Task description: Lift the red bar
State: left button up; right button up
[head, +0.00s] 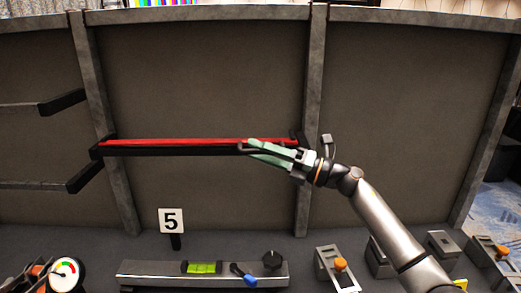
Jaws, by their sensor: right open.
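The long red bar (185,142) lies level along a black holder (170,152) that spans the middle panel of the wall. My right gripper (254,149) comes in from the lower right and is at the right part of the bar, overlapping it in the picture. Its green-tipped fingers point left. It is open. I cannot tell whether the fingers touch the bar or sit in front of it. My left gripper does not show.
Empty black brackets (62,101) stick out on the left panel. A bench in front holds a number 5 sign (171,221), a level with a green vial (202,267), a gauge (65,272) and boxes with orange knobs (340,265). The right panel (410,100) is bare.

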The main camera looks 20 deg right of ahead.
grip_shut()
dwell(0.3)
dwell(1.1)
